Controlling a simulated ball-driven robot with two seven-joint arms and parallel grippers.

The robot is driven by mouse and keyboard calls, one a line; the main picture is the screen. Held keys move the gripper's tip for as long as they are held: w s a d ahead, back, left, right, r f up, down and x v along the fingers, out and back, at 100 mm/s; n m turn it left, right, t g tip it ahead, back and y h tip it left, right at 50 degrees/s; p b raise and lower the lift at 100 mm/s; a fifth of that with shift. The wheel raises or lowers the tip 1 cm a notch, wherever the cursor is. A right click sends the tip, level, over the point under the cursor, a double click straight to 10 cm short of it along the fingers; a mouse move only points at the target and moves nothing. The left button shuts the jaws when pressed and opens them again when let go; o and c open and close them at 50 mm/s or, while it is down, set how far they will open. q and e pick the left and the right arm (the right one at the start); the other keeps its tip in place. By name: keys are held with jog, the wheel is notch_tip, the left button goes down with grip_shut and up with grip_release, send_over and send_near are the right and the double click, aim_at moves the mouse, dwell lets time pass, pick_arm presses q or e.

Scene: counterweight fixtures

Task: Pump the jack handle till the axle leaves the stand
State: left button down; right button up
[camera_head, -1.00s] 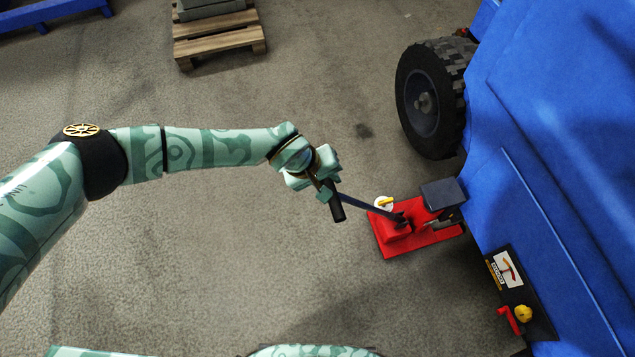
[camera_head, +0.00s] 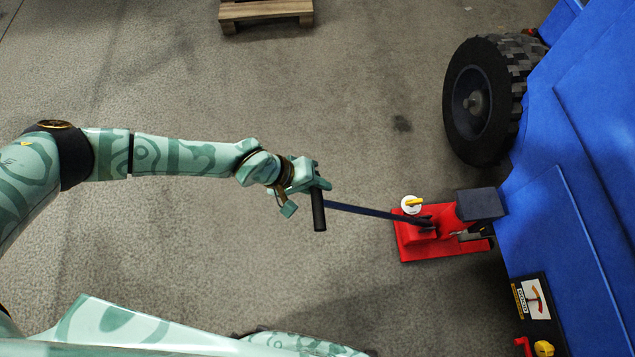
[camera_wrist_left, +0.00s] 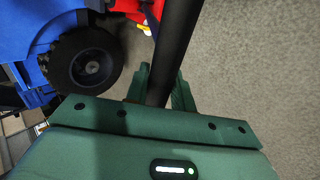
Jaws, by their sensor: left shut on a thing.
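The jack (camera_head: 437,248) is a red unit on the floor beside the blue vehicle. Its dark handle bar (camera_head: 365,210) runs left from the jack and ends in a black crosswise grip (camera_head: 319,212). My left gripper (camera_head: 314,185) is shut on this grip. In the left wrist view the black grip (camera_wrist_left: 175,45) rises between the green fingers, with part of the red jack (camera_wrist_left: 128,7) beyond. A dark block (camera_head: 481,204) sits at the jack's vehicle side. I cannot make out the axle and stand separately, or a gap between them. My right gripper is not in view.
The blue vehicle (camera_head: 590,150) fills the right side, with a treaded wheel (camera_head: 472,103) behind the jack. A wooden pallet (camera_head: 266,10) lies at the back. The floor left of the jack is clear.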

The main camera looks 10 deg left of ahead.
pick_arm(q)
jog(key=shift+s, duration=0.1)
